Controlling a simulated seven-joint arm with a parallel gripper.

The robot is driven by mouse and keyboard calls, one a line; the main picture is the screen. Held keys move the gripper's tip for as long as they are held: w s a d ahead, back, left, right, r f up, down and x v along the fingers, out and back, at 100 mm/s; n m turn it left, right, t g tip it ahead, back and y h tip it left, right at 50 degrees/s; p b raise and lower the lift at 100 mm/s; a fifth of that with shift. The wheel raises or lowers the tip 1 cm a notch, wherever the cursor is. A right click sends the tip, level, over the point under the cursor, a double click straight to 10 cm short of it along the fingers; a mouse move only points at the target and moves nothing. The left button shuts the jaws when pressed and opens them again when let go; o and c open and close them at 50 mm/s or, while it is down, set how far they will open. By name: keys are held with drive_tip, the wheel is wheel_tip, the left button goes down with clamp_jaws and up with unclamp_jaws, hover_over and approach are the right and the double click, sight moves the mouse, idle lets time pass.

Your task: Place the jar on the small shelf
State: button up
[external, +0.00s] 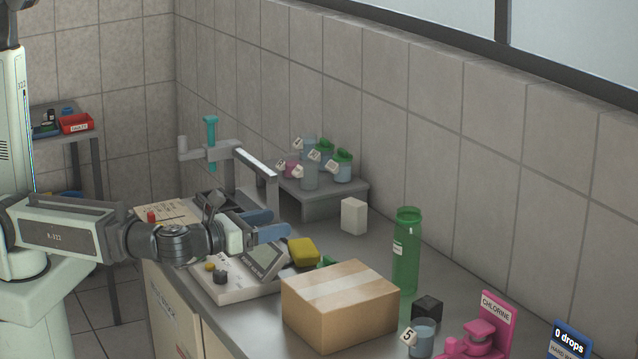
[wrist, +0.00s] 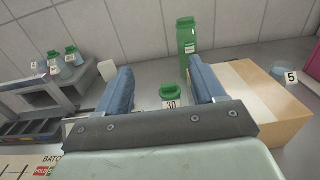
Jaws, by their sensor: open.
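A jar with a green lid and a "30" tag (wrist: 174,91) stands on the bench, between and beyond my finger tips in the wrist view. In the external view only a bit of green (external: 327,262) shows behind the cardboard box, probably this jar. My gripper (external: 273,226) is open and empty above the bench, with blue fingers that also show in the wrist view (wrist: 160,66). The small grey shelf (external: 322,205) stands against the wall and carries several tagged jars (external: 343,166). In the wrist view those jars (wrist: 70,56) are at the left.
A cardboard box (external: 340,305) stands close to the jar, with a tall green bottle (external: 406,255) behind it. A yellow sponge (external: 303,251), a meter (external: 245,280), a white block (external: 354,216) and a grey rack frame (external: 257,175) are nearby. A jar tagged "5" (external: 422,340) stands at the front.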

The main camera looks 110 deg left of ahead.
drive_tip(key=x, duration=0.7)
approach(327, 264)
drive_tip(key=shift+x, duration=5.35)
drive_tip(key=shift+s, duration=0.1)
